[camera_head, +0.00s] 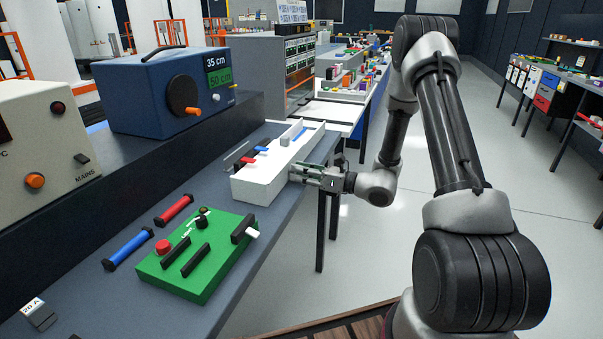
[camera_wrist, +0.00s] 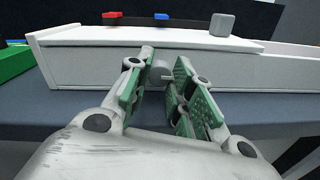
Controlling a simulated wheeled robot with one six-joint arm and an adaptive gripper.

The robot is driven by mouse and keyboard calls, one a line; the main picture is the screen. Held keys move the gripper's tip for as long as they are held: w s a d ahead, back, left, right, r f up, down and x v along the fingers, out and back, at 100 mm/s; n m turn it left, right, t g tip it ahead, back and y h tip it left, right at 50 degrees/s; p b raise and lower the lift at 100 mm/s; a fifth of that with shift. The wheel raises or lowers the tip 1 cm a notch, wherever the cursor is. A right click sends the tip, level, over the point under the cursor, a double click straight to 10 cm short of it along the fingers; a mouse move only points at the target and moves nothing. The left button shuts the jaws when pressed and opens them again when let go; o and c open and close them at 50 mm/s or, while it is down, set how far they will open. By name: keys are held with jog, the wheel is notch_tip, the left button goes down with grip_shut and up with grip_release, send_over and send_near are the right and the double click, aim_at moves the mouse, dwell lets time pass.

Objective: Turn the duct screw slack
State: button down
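The white duct (camera_head: 262,185) stands on the bench in the head view, its near long wall facing my gripper. In the wrist view that wall (camera_wrist: 95,68) fills the upper part. The duct screw (camera_wrist: 160,71) is a small round grey knob low on this wall. My gripper (camera_head: 308,172) is at the duct's near wall. In the wrist view my gripper (camera_wrist: 158,84) has its green-padded fingers apart, one on each side of the screw. A small gap shows at the left finger; contact at the right finger is unclear. The screw is hidden in the head view.
A green control box (camera_head: 198,257) sits nearer on the bench, with red (camera_head: 174,210) and blue (camera_head: 129,249) bars beside it. A blue instrument (camera_head: 165,92) stands on the shelf behind. Small red, blue and grey pieces sit on the duct.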

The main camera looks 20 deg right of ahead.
jog(key=shift+n, duration=3.1)
jog(key=c, duration=1.2)
grip_release()
jog(key=shift+c, duration=0.2)
jog(key=v, duration=1.2)
jog(key=shift+f, duration=0.15)
